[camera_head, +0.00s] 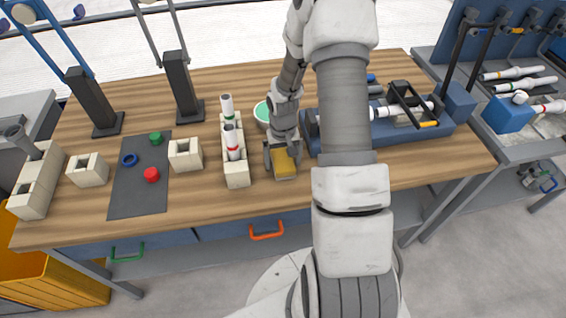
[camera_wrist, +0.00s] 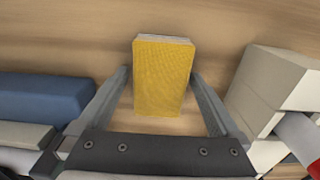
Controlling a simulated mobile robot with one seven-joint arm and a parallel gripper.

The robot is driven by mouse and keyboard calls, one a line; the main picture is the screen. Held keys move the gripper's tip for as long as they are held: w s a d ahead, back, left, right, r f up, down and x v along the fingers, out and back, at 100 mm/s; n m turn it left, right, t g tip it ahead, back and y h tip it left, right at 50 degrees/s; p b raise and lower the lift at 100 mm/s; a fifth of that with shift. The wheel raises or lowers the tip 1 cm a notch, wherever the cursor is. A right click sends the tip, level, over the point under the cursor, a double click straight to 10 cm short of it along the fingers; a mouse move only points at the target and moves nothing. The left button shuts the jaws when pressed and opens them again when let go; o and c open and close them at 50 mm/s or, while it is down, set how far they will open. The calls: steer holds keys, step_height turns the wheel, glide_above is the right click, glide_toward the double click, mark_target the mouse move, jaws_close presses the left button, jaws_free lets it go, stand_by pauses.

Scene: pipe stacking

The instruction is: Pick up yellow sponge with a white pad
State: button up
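My gripper (camera_head: 282,158) is over the sponge from above. In the wrist view the two fingers of my gripper (camera_wrist: 160,85) stand on either side of the sponge, with a visible gap on the left and a narrower one on the right. It is open and holds nothing.
White blocks (camera_wrist: 275,95) holding pipes stand close on the right in the wrist view, and a blue fixture (camera_wrist: 45,97) on the left. A dark mat (camera_head: 140,190) with small coloured rings lies further left on the table (camera_head: 240,85). The table's front edge is near the sponge.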

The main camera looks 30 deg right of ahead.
mark_target(283, 159)
steer(key=c, duration=1.2)
steer(key=shift+r, duration=0.15)
step_height(283, 159, up, 10)
steer(key=shift+f+p, duration=0.1)
steer(key=shift+p, duration=0.2)
steer(key=o, duration=0.8)
steer(key=c, duration=0.6)
